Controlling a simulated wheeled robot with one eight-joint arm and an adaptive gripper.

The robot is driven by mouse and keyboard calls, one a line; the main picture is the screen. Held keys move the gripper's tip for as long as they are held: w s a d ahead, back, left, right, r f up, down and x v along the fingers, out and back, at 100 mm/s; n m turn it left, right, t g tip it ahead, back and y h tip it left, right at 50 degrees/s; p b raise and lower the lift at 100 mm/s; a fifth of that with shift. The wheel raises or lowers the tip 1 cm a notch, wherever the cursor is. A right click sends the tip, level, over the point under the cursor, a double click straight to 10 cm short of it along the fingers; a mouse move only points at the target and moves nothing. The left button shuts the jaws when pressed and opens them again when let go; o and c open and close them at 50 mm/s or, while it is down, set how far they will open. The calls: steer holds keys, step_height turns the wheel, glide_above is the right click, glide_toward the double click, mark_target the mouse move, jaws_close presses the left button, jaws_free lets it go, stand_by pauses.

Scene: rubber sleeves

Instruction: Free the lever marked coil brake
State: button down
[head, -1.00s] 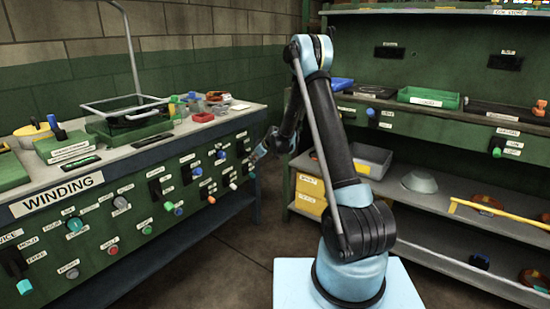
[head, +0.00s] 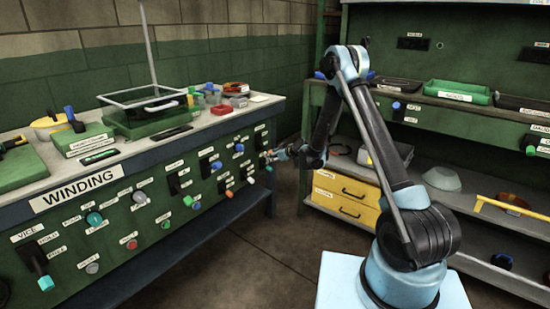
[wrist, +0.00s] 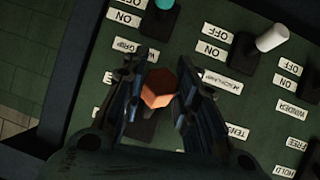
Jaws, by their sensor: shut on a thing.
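My gripper (wrist: 165,82) is shut on an orange lever knob (wrist: 158,90) on the green panel in the wrist view. The knob sits between both fingers, and its black lever stem is mostly hidden. Part of the labelling around it is covered by the fingers. The words coil brake cannot be read in either view, so I cannot tell from its label which lever this is. In the head view my gripper (head: 268,156) is at the right end of the panel face, too small there to show the knob in it.
A white-knobbed lever (wrist: 272,38) and a teal-knobbed lever (wrist: 164,4) are near the gripper. The green WINDING bench panel (head: 130,210) carries several other levers and knobs. A shelf unit with yellow drawers (head: 345,195) stands to the right. Open floor lies between them.

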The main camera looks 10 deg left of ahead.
steer(key=shift+w+d+f, duration=0.1)
steer(key=c, duration=1.4)
jaws_free()
steer(key=shift+f, duration=0.1)
steer(key=shift+o, duration=0.8)
steer(key=v, duration=1.1)
steer(key=shift+d+r, duration=0.3)
steer(key=shift+d, duration=0.05)
steer(key=shift+r, duration=0.1)
